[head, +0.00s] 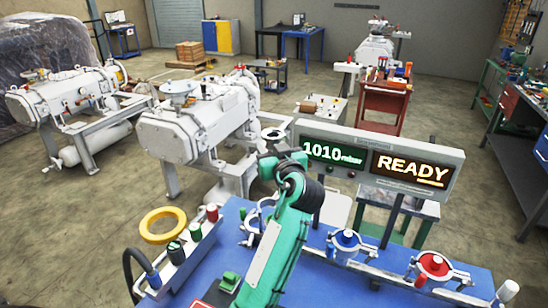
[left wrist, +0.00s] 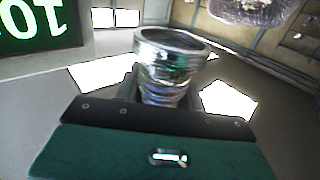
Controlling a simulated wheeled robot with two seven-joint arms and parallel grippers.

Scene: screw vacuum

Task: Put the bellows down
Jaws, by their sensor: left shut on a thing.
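The bellows (left wrist: 165,70) is a shiny silver, ribbed metal tube with an open round rim, seen in the left wrist view. My left gripper (left wrist: 160,108) is shut on it, with dark jaws around its lower part. In the head view my left gripper (head: 270,163) is at the end of my green arm, raised over the back edge of the blue bench (head: 335,285), in front of the display. The bellows is hard to make out there, and my arm covers part of the bench. My right gripper is not in view.
A display panel (head: 375,160) reading 1010 mbar and READY stands behind the bench.

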